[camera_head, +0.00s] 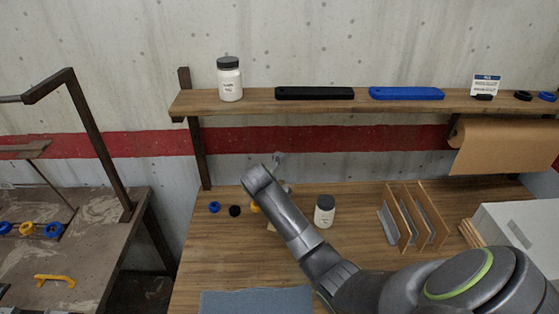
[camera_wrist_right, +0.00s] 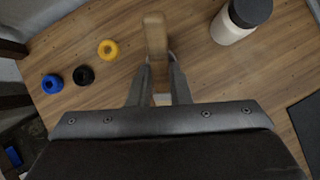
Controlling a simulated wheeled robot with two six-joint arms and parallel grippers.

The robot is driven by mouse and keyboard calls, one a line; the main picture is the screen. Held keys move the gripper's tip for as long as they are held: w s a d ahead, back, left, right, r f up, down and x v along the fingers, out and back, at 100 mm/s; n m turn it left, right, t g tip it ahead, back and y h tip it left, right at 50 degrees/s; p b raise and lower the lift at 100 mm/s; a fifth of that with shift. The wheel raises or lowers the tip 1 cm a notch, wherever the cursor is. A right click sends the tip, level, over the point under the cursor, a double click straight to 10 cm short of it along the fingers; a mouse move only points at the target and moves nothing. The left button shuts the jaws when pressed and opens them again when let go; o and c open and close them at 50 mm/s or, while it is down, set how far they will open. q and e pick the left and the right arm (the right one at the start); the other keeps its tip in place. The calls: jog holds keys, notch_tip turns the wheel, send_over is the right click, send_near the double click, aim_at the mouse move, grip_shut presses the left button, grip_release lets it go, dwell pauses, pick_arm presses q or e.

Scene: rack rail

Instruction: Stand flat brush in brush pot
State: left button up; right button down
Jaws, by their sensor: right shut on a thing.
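My right gripper (camera_wrist_right: 158,82) is shut on a pale wooden piece, taken to be the flat brush's handle (camera_wrist_right: 155,38), in the right wrist view. The handle stands out beyond the fingertips over the wooden bench. Its bristle end cannot be made out. In the head view my right wrist covers most of the gripper and of what it holds. No brush pot can be made out in either view; the bench behind my right arm is hidden. My left gripper is not in view.
A white jar with a dark lid (camera_head: 324,212) stands on the bench (camera_head: 225,255) right of my gripper. Blue (camera_head: 214,207), black (camera_head: 235,211) and yellow (camera_wrist_right: 108,49) rings lie to its left. A wooden divider rack (camera_head: 408,215) stands further right. A shelf (camera_head: 210,102) spans above.

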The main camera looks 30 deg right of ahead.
pick_arm(q)
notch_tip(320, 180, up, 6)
jog(key=p, duration=0.5)
pick_arm(e)
jog(key=r+n+t, duration=0.1)
jog(key=r+t, duration=0.1)
jog(key=r+n+t+h, duration=0.1)
jog(key=r+n+t, duration=0.1)
jog(key=r+t, duration=0.1)
jog(key=d+r+n+t+b, duration=0.1)
jog(key=r+t, duration=0.1)
jog(key=shift+s+d+r+t, duration=0.1)
jog(key=shift+s+r+t, duration=0.1)
jog(key=shift+t, duration=0.1)
notch_tip(320, 180, down, 4)
jog(key=b, duration=0.5)
jog(key=shift+b, duration=0.3)
jog(key=shift+f+n, duration=0.2)
jog(key=shift+n, duration=0.1)
pick_arm(q)
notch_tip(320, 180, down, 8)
jog(key=b, duration=0.1)
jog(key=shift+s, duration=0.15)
pick_arm(e)
jog(key=shift+f, duration=2.55)
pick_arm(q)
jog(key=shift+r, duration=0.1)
pick_arm(e)
jog(key=c, duration=1.3)
grip_release()
